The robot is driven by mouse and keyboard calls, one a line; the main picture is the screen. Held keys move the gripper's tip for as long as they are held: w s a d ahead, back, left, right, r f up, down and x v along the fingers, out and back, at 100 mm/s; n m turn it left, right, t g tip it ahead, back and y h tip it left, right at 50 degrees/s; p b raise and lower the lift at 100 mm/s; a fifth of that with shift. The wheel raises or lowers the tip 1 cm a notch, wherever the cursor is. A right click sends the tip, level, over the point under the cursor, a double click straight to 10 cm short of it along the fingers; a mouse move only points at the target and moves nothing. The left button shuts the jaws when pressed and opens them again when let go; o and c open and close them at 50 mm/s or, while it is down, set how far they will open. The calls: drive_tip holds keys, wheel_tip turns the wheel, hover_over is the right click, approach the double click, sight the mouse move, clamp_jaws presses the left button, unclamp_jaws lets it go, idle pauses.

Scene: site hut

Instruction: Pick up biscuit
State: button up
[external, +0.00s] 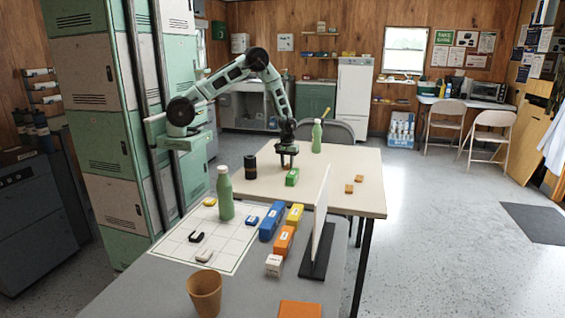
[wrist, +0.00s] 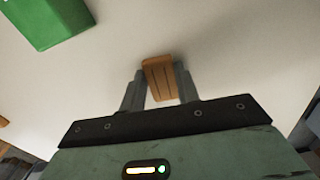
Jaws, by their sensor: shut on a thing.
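A brown, grooved biscuit (wrist: 159,80) sits between the two fingers of my gripper (wrist: 158,70) in the wrist view, and the gripper is shut on it. In the external view my gripper (external: 287,158) points down over the cream table, behind the green box, and I cannot make out the held biscuit there. Two more small orange-brown biscuits lie on the table to the right, one farther back (external: 359,178) and one nearer (external: 349,188).
A green box (external: 292,177) stands close to my gripper and also shows in the wrist view (wrist: 48,20). A black cylinder (external: 251,167) is to the left, a green bottle (external: 317,135) behind. The cream table (external: 325,200) is clear at its front. A white upright panel (external: 319,220) stands nearer.

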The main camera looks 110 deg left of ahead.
wheel_tip(320, 180, up, 10)
drive_tip(key=w+d+m+p, duration=0.2)
drive_tip(key=w+d, duration=0.2)
drive_tip(key=d, duration=0.4)
drive_tip(key=w+d+m+p, duration=0.15)
drive_tip(key=w+d, duration=0.25)
drive_tip(key=d, duration=0.4)
drive_tip(key=m+p, duration=0.9)
drive_tip(key=m, duration=0.4)
hover_over(227, 243)
wheel_tip(227, 243, down, 9)
drive_tip(key=p, duration=0.3)
drive_tip(key=shift+r, duration=0.1)
drive_tip(key=shift+f, duration=0.5)
